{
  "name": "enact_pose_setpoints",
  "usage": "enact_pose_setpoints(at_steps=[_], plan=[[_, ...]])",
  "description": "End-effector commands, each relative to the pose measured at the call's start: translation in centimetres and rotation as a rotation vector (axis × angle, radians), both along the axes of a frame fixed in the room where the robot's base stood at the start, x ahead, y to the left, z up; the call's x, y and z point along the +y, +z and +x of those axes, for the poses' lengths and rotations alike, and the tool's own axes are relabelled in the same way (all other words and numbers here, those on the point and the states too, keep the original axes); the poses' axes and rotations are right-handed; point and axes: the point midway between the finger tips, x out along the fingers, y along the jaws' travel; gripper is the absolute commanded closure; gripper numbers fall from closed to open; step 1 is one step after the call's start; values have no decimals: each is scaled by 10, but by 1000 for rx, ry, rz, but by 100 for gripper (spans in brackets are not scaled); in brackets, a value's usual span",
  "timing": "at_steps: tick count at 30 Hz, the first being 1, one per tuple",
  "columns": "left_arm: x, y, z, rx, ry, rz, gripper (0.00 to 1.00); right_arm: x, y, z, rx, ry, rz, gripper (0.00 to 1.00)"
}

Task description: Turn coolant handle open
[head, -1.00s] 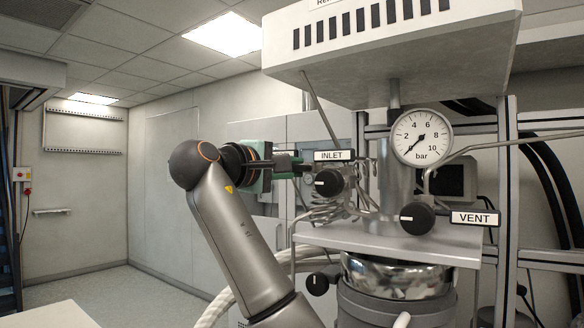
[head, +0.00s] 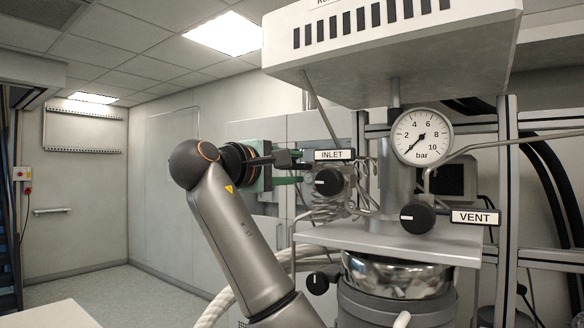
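My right gripper (head: 298,169) reaches in from the left of the reactor head. Its two dark and green fingers are apart, with nothing visible between them. Its fingertips are close to the left of the black INLET knob (head: 328,181) and its label; I cannot tell whether they touch anything. A black VENT knob (head: 417,217) sits to the right. A lower black knob with a white mark (head: 318,284) sticks out left of the vessel, below the plate. No label reading coolant is visible, so I cannot tell which part is the coolant handle. My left gripper is out of view.
A pressure gauge (head: 422,137) stands above the metal plate (head: 385,240), its needle at the low end. Thin tubes crowd around the INLET knob. A white vented housing (head: 400,45) overhangs everything. The shiny vessel (head: 397,277) is below. Open floor lies at the left.

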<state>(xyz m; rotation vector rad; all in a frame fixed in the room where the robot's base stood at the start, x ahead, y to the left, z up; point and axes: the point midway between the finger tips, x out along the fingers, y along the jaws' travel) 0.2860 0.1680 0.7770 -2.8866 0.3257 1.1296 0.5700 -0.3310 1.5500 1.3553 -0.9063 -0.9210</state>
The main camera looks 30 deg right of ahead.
Motion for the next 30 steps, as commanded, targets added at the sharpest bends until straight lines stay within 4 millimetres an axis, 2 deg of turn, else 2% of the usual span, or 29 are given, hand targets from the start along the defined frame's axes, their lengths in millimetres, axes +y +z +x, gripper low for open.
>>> enact_pose_setpoints(at_steps=[7,11,24,30], plan=[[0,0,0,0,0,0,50,1,0,0,-1,0,0,54],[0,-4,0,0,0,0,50,9,-1,-3,-1,3,0,54],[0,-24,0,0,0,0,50,91,-1,-37,-1,4,0,54],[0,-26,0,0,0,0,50,112,0,-46,-1,0,-1,54]])
